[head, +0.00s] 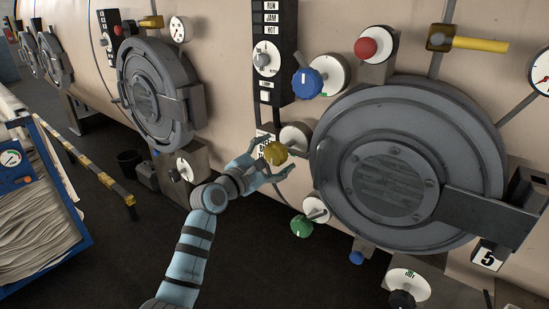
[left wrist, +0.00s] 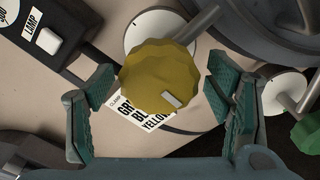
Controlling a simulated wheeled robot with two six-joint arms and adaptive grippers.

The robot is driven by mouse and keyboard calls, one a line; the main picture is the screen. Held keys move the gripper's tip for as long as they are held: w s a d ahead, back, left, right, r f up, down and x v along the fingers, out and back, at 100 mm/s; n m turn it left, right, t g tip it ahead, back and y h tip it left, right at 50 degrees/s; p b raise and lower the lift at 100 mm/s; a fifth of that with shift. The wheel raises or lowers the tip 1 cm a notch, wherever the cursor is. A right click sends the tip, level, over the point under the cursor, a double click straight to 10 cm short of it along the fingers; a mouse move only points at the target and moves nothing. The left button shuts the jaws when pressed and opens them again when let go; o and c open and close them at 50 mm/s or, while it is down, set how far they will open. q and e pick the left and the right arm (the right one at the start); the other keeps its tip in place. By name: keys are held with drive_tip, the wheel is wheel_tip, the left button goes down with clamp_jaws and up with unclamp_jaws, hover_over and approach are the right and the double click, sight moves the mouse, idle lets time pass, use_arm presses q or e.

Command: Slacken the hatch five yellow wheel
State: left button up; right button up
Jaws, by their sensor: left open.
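The yellow wheel (head: 275,153) sits on the machine wall, just left of the big round grey hatch (head: 400,165) marked with a 5 plate (head: 487,256). In the left wrist view the yellow wheel (left wrist: 160,78) is a scalloped knob with a pale mark at its lower right, in front of a white dial (left wrist: 160,35). My left gripper (head: 275,165) is open, with its fingers on either side of the yellow wheel. In the left wrist view the left gripper's pads (left wrist: 162,95) show gaps to the wheel on both sides. My right gripper is not in view.
A blue knob (head: 306,83) and a red knob (head: 366,47) sit above. A green knob (head: 301,227) sits below. A control panel (head: 275,60) stands above the wheel. A blue cart (head: 60,190) and a striped barrier (head: 105,178) are at left.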

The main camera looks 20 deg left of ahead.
use_arm(q)
drive_tip(key=shift+c, duration=0.2)
drive_tip(key=c, duration=1.1)
